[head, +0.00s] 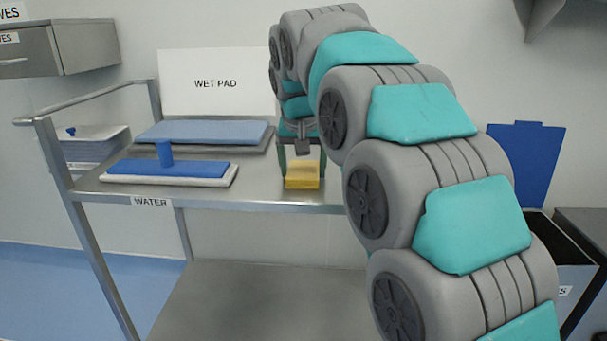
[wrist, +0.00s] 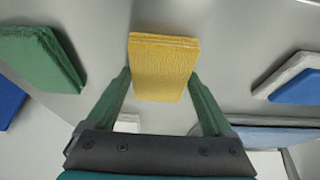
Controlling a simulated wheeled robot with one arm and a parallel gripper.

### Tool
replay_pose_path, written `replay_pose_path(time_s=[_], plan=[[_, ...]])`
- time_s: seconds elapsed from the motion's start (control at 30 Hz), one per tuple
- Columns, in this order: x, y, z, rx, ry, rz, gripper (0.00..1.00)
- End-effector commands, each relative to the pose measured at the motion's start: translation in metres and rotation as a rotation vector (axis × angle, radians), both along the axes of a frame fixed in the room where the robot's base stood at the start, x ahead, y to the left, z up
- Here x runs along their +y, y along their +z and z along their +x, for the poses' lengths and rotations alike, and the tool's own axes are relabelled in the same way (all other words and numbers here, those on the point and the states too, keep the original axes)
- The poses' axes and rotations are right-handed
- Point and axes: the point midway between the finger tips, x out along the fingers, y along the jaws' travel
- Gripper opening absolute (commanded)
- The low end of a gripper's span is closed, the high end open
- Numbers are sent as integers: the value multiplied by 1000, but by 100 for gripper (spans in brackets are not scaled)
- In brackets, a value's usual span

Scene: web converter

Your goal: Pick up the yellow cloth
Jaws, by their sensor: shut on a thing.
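The yellow cloth (head: 302,176) is a folded rectangular block at the right part of the metal cart's top shelf. In the wrist view the yellow cloth (wrist: 163,68) lies between the two green fingers of my gripper (wrist: 160,95). In the head view my gripper (head: 301,160) reaches down onto it from above. The fingers are shut on the cloth's sides. I cannot tell whether the cloth touches the shelf.
The metal cart (head: 270,200) also carries a blue mop pad with a handle (head: 165,168) and a light blue pad on a tray (head: 205,131). A green cloth (wrist: 40,58) lies left of the yellow one in the wrist view. A dark bin (head: 560,245) stands at right.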

Motion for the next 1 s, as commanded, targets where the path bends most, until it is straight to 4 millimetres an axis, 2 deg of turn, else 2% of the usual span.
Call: replay_pose_path(time_s=[0.03,0.1,0.53,1.0], plan=[[0,0,0,0,0,0,40],[0,0,0,0,0,0,33],[0,7,1,-2,-1,0,33],[-1,33,1,-2,-2,1,33]])
